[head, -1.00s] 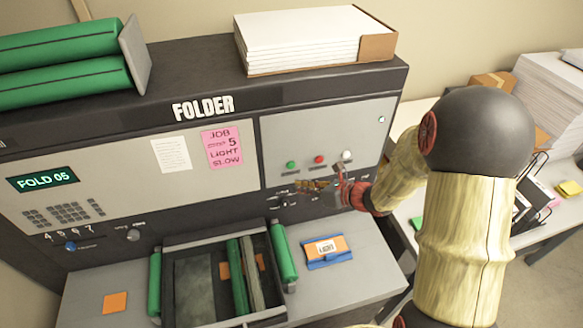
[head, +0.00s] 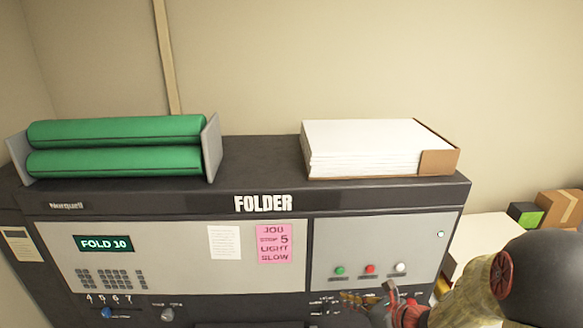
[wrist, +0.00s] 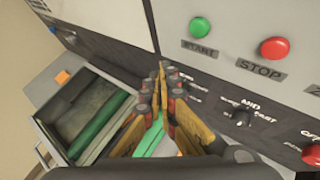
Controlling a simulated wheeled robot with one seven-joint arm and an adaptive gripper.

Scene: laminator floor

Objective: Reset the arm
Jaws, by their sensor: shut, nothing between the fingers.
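My arm reaches in from the lower right of the head view, and my gripper (head: 350,298) is in front of the lower part of the folder machine (head: 190,240), below its buttons. In the wrist view the two yellow and dark fingers of my gripper (wrist: 164,72) come together at their tips, with nothing seen between them. They point at the machine's front, beside the green START button (wrist: 199,27) and the red STOP button (wrist: 274,48). Much of the arm is cut off by the head view's lower edge.
The folder's display (head: 103,243) reads FOLD 10. Green rolls (head: 115,145) and a paper stack (head: 365,148) lie on top. Boxes (head: 560,208) stand at right.

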